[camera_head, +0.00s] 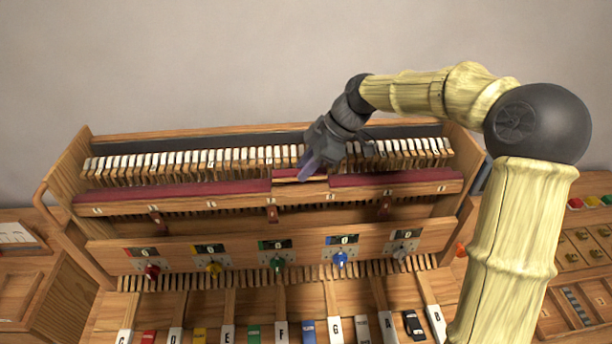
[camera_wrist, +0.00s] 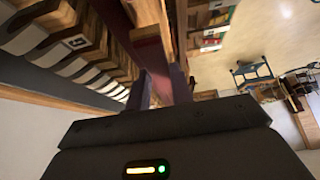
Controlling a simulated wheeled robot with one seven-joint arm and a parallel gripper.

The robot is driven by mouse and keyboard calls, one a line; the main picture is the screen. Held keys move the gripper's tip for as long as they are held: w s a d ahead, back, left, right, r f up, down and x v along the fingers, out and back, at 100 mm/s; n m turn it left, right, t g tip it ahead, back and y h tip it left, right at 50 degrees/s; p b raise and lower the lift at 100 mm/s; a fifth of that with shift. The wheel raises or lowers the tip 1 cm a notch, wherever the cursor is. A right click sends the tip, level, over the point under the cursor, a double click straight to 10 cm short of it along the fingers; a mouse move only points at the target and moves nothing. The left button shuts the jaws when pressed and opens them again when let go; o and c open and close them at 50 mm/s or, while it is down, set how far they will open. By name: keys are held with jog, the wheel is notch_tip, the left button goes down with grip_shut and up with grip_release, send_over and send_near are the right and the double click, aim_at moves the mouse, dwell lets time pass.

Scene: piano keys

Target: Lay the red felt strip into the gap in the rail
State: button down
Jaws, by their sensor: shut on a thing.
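My gripper (camera_head: 307,170) is over the middle of the wooden rail (camera_head: 160,204), its fingers pointing down at the gap (camera_head: 288,187). It is shut on the red felt strip (camera_wrist: 153,58), which runs away between the fingers in the wrist view. In the head view a short part of the strip (camera_head: 284,173) shows left of the fingers, at the gap's rear edge. The fingers hide part of the strip and the gap. I cannot tell whether the strip touches the rail. Dark red felt lies on the rail on both sides of the gap.
A row of white-topped key ends (camera_head: 200,160) stands close behind the rail. In front are a panel with coloured knobs (camera_head: 277,264) and lettered keys (camera_head: 228,333). The case's wooden side walls (camera_head: 66,172) rise at both ends.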

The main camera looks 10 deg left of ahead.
jog(key=shift+f, duration=0.15)
jog(key=shift+a, duration=0.1)
jog(key=shift+s, duration=0.1)
jog(key=shift+f+p, duration=0.45)
jog(key=shift+f, duration=1.4)
jog(key=c, duration=1.2)
grip_release()
jog(key=shift+c, duration=0.2)
